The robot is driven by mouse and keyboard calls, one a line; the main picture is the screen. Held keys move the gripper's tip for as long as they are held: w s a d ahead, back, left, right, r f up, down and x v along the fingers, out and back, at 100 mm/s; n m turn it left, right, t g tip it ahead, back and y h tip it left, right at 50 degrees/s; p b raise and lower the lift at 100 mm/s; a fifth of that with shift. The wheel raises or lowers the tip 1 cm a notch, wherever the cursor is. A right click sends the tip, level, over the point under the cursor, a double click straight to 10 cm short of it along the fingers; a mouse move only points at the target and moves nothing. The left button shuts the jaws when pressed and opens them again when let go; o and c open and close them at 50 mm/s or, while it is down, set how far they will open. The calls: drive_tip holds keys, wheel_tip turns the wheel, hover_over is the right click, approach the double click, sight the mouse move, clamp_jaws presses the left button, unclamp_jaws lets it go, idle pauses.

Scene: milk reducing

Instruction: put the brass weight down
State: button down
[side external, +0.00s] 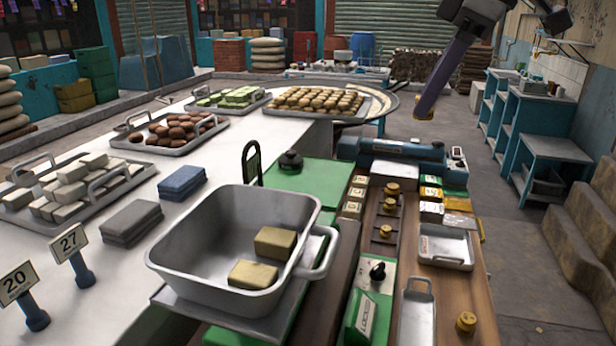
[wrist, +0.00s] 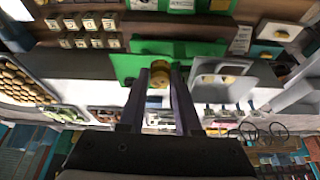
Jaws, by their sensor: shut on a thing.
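My gripper (side external: 426,108) is high at the upper right of the side view, above the floor behind the wooden counter (side external: 455,292). Its long purple fingers are shut on a brass weight (wrist: 160,77), seen between the fingertips in the wrist view. In the side view only a small brass edge shows at the tips. Other brass weights stand on the counter strip: a far one (side external: 392,188), a middle one (side external: 390,204) and a nearer one (side external: 385,231). One more brass weight (side external: 466,322) stands alone at the near right of the counter.
A grey metal pan (side external: 170,254) with two tan blocks (side external: 274,242) stands beside the counter. A small metal tray (side external: 430,262) and a narrow tray (side external: 415,318) lie on the wood. Boxes (side external: 431,212) and a blue-grey machine (side external: 405,152) are behind. Bare wood surrounds the lone weight.

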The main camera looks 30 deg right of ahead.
drive_tip(key=w+a+f, duration=0.1)
drive_tip(key=a+f, duration=0.1)
drive_tip(key=a, duration=0.1)
approach(313, 186)
drive_tip(key=shift+w+a+f+n, duration=0.3)
drive_tip(key=shift+w+a+f, duration=0.15)
drive_tip(key=shift+a+f, duration=0.2)
drive_tip(key=shift+w+f, duration=0.15)
drive_tip(key=shift+f, duration=0.1)
drive_tip(key=shift+s+d+x, duration=0.1)
drive_tip(key=shift+d+x, duration=0.05)
drive_tip(key=shift+x, duration=0.75)
drive_tip(key=shift+s+d+x, duration=0.15)
drive_tip(key=shift+d+x, duration=0.05)
drive_tip(key=shift+x, duration=0.7)
drive_tip(key=shift+f, duration=0.25)
drive_tip(key=c, duration=0.6)
unclamp_jaws()
